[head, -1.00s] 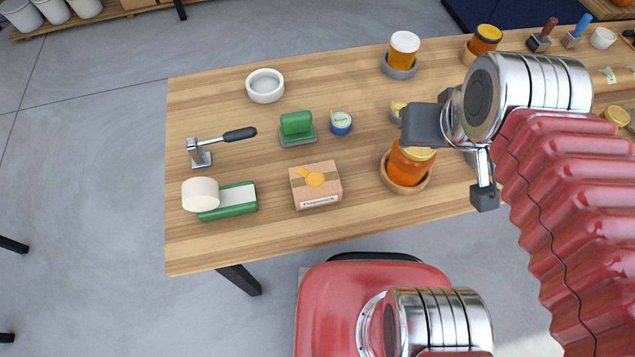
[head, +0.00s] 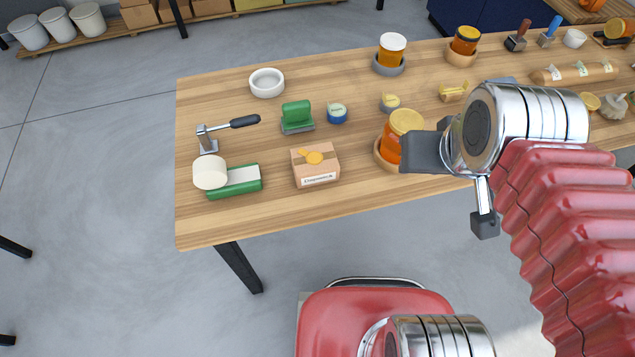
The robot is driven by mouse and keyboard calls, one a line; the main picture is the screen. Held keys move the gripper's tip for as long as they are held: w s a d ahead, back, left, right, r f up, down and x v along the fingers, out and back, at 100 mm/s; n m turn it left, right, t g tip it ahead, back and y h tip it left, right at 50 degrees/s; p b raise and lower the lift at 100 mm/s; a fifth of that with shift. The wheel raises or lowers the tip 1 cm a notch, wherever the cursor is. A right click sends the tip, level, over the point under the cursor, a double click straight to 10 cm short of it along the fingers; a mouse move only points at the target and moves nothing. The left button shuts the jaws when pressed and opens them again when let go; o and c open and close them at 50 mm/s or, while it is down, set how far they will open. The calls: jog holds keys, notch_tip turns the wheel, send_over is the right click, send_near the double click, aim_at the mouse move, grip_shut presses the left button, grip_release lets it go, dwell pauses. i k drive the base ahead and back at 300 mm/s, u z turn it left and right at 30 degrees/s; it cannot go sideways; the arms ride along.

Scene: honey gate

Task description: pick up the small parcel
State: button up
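The small parcel (head: 316,168) is a brown cardboard box with an orange seal on top and a printed label on its front. It sits upright on the wooden table, near the front edge left of centre. My gripper (head: 424,152) shows as a dark grey block at the end of the silver wrist, to the right of the parcel and apart from it in the picture. It overlaps the edge of an orange honey jar (head: 391,150) standing in a wooden dish. I cannot see whether its fingers are apart, and nothing shows held in it.
More jars stand behind. The front left strip is bare.

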aim_at(307, 175)
jog(key=u, duration=0.05)
jog(key=k, duration=1.3)
jog(key=u, duration=1.45)
jog(key=i, duration=1)
jog(key=u, duration=0.05)
